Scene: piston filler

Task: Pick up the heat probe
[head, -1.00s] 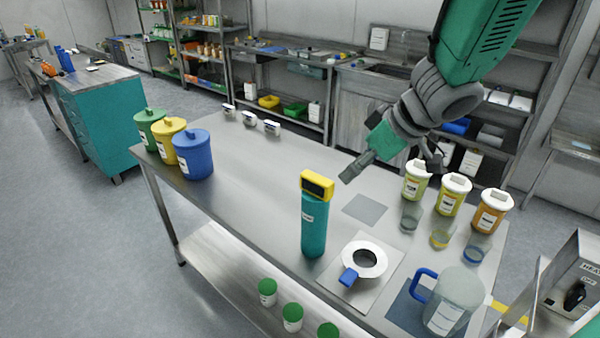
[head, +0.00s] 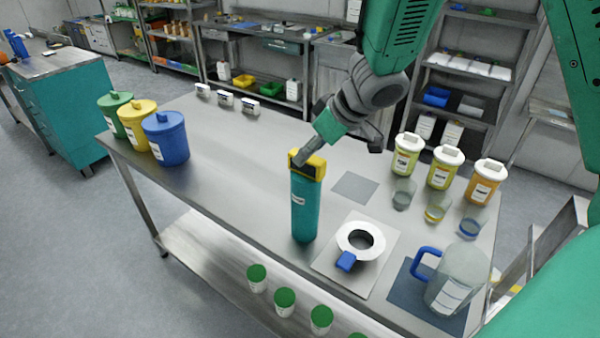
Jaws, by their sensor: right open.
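The heat probe appears to be the teal upright cylinder (head: 305,205) with a yellow head and dark display, standing on the steel table. My right gripper (head: 338,152) is open and comes down from above. One fingertip is in front of or at the probe's yellow head; I cannot tell if it touches. The other finger is out to the right, over the table. My left gripper is not in view.
A white ring with a blue tab (head: 346,261) sits right of the probe, with a clear jug (head: 455,280) beyond it. Lidded tubs (head: 441,167) and glasses stand at right. Three coloured canisters (head: 166,138) stand at left.

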